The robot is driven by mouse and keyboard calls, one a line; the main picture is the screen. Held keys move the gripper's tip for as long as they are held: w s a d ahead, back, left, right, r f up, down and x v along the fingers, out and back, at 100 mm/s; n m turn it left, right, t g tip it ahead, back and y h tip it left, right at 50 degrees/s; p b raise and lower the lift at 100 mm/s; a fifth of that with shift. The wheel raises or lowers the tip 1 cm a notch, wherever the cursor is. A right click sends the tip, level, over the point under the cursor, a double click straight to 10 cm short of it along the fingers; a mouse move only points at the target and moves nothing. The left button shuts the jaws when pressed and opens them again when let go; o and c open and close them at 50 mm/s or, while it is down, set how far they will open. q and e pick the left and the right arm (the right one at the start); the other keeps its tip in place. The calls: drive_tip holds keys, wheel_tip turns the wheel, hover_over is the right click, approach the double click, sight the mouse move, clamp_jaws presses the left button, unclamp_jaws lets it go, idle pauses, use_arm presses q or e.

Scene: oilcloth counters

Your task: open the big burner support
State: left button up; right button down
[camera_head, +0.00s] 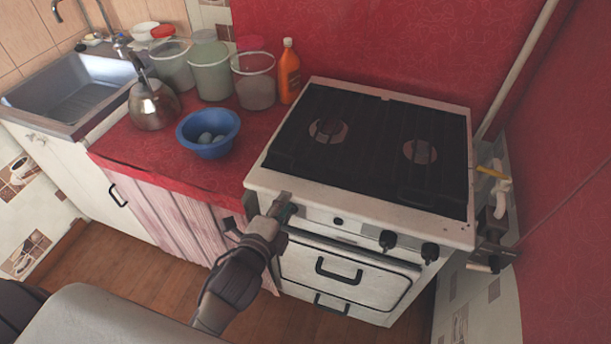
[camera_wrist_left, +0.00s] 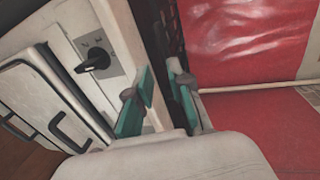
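The big burner support (camera_head: 376,134) is a dark grate lying flat on top of the white stove (camera_head: 357,205), over two burners. My left gripper (camera_head: 285,208) is at the stove's front left corner, near the front edge and apart from the grate's middle. In the left wrist view the gripper (camera_wrist_left: 158,80) is open, with a gap between its two green-padded fingers. A dark strip of the stove top (camera_wrist_left: 150,35) shows beyond the gap. I cannot tell whether a finger touches the stove or grate. My right gripper is not in view.
A blue bowl (camera_head: 208,133), a kettle (camera_head: 153,104), several buckets and an orange bottle (camera_head: 288,72) stand on the red counter left of the stove. A pipe with a yellow-handled valve (camera_head: 491,172) is close on the stove's right. The grate's top is clear.

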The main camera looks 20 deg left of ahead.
sight(303, 173)
use_arm(q)
drive_tip(key=p+x, duration=0.1)
drive_tip(key=x, duration=1.2)
drive_tip(key=shift+w+f, duration=0.15)
drive_tip(key=shift+w, duration=0.05)
clamp_jaws()
